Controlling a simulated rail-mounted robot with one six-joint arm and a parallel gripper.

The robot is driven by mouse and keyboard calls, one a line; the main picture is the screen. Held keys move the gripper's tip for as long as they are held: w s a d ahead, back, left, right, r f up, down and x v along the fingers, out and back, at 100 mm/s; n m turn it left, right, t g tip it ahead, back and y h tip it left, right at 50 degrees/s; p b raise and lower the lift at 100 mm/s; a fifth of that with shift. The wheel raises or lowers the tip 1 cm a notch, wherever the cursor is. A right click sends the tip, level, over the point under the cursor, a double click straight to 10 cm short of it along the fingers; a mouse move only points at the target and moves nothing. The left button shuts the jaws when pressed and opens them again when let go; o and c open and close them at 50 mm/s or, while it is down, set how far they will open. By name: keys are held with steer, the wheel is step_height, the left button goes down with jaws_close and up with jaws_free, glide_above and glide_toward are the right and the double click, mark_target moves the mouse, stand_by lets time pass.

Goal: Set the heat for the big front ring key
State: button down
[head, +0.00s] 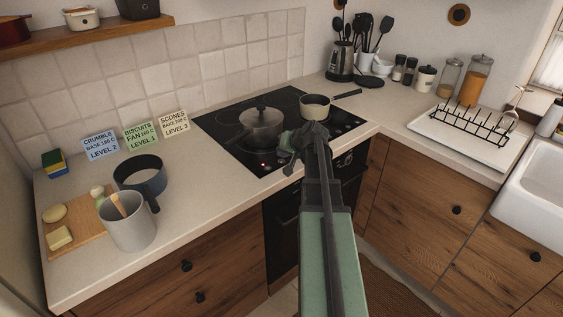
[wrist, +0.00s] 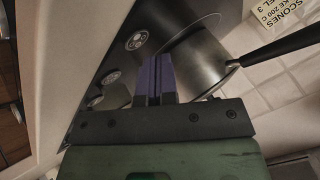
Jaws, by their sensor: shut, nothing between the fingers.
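The black hob (head: 235,122) is set in the worktop. My gripper (head: 291,160) is over the hob's front edge, right of the pot. In the wrist view its purple fingers (wrist: 155,78) are together and empty. Which one is the big front ring key I cannot tell. Whether the fingers touch the glass is unclear.
Recipe cards lean at the wall: blue crumble (head: 100,145), green biscuits (head: 141,135), cream scones (head: 174,124). A grey jug (head: 128,232) and dark pan (head: 140,178) stand left. The oven (head: 283,235) is below the hob. A dish rack (head: 468,126) stands right.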

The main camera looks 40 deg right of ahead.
mark_target(283, 161)
steer(key=shift+f+b, duration=0.35)
steer(key=shift+f, duration=0.05)
steer(key=shift+f+b, duration=0.3)
stand_by(0.3)
steer(key=shift+s+a+f, duration=0.1)
steer(key=shift+s+f, duration=0.05)
stand_by(0.4)
steer(key=shift+w+r+p, duration=0.2)
steer(key=shift+r+p, duration=0.35)
steer(key=shift+r, duration=0.15)
step_height(283, 161, up, 5)
steer(key=p, duration=0.5)
steer(key=shift+r, duration=0.15)
